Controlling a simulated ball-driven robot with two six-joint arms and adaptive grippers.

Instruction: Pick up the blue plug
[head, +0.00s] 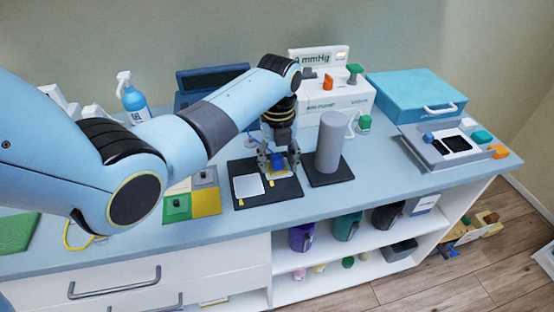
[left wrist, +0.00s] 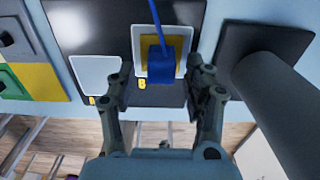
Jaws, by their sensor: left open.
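The blue plug (head: 278,159) stands on a yellow and white pad on the black board (head: 285,192), on the blue-grey counter. In the left wrist view the blue plug (left wrist: 158,66) has a blue cord running up from it. My left gripper (head: 277,165) is open, with a finger on each side of the plug. In the left wrist view, the fingers of my left gripper (left wrist: 163,92) are apart, with gaps between them and the plug. My right gripper is not in view.
A grey cylinder (head: 330,143) on a dark base stands close right of the left gripper. A white pad (head: 248,187) lies left of the plug. A white device (head: 335,98) stands behind. The counter's front edge is close by.

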